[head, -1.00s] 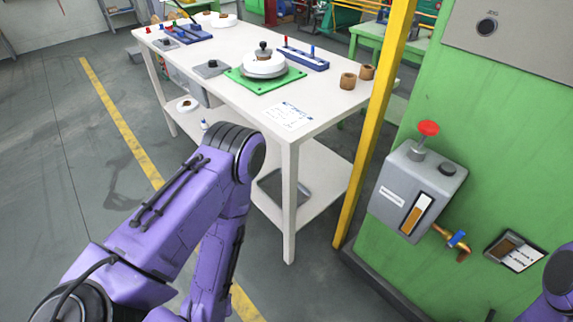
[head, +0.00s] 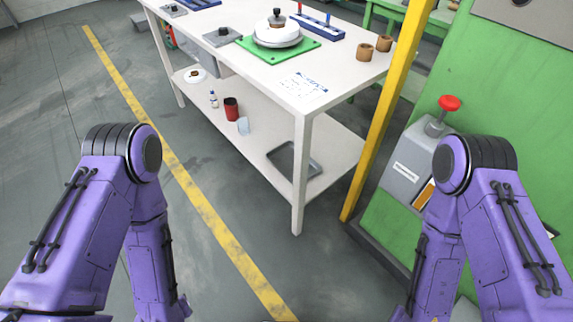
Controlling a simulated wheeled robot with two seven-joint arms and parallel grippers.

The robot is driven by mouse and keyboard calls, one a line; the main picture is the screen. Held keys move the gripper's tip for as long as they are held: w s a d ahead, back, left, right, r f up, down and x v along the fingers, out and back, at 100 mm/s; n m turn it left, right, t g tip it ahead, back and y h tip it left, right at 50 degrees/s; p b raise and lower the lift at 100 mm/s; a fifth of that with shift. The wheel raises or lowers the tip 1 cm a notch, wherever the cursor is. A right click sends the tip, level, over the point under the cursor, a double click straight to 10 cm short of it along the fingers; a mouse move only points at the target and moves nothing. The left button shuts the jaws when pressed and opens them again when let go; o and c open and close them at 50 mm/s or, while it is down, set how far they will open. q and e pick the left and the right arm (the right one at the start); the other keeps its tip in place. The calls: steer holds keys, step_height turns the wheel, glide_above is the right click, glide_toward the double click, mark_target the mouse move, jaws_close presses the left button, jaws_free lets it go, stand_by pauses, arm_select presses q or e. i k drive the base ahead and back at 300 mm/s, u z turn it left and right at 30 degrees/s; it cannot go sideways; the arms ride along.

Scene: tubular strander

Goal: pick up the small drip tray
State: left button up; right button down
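A small grey tray (head: 291,160) with a raised rim lies on the lower shelf of the white table, near its right end. A table leg partly covers it. It is the only tray-like thing I see clearly, and it looks empty. My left arm bends down at the left and my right arm bends down at the right. Both arms are well apart from the tray, in front of the table. Neither gripper is in the picture.
A yellow post (head: 385,115) and green machine (head: 530,95) stand right. The floor in front is clear.

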mark_target(281, 158)
steer(key=z, duration=0.6)
steer(key=k, duration=1.35)
steer(key=z, duration=0.2)
steer(key=i, duration=0.4)
steer(key=u, duration=1.15)
steer(key=i, duration=1.45)
steer(key=z, duration=0.9)
steer(key=i, duration=0.3)
steer(key=z, duration=0.35)
